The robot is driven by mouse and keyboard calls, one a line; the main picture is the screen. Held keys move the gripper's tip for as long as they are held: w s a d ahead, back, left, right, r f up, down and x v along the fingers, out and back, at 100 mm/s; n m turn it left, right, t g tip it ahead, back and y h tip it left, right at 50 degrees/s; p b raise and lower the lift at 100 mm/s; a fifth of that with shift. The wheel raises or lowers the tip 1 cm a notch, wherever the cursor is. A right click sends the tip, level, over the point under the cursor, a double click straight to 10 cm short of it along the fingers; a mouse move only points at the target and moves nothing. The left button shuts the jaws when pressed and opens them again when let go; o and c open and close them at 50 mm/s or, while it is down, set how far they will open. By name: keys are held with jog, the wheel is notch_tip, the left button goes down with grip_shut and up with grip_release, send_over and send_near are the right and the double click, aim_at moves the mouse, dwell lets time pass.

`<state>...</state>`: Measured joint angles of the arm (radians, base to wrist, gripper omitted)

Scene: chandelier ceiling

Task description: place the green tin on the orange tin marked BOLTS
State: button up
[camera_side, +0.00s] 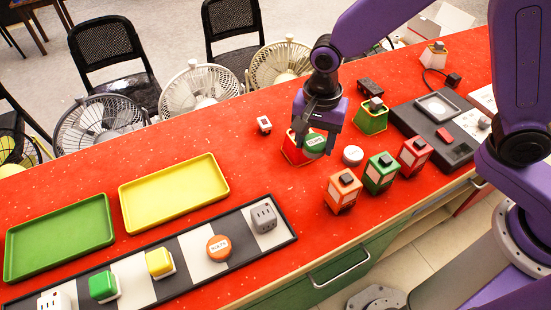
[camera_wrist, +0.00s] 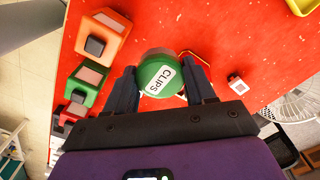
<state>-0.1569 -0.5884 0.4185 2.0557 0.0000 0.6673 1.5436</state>
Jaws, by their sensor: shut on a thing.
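The green tin (camera_side: 315,143) is held between the fingers of my gripper (camera_side: 319,126), above the red bench top. In the wrist view the green tin (camera_wrist: 158,75) shows a white label reading CLIPS, with a finger of my gripper (camera_wrist: 160,88) on each side. The orange tin (camera_side: 218,247) is a round tin with a white label that appears to read BOLTS.
The strip (camera_side: 188,254) also bears a grey block (camera_side: 264,217), a yellow block (camera_side: 160,263) and a green block (camera_side: 104,286). Yellow (camera_side: 174,193) and green (camera_side: 59,241) trays lie behind it.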

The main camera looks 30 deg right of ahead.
jog(key=s+a+r, duration=0.4)
jog(key=s+a, duration=1)
send_over(219, 246)
notch_tip(219, 246, down, 10)
jog(key=shift+r, duration=0.1)
jog(key=shift+a+f, duration=0.1)
jog(key=shift+f, duration=1.65)
jog(key=shift+f, duration=0.15)
jog(key=o, duration=1)
jog(key=shift+o, duration=0.2)
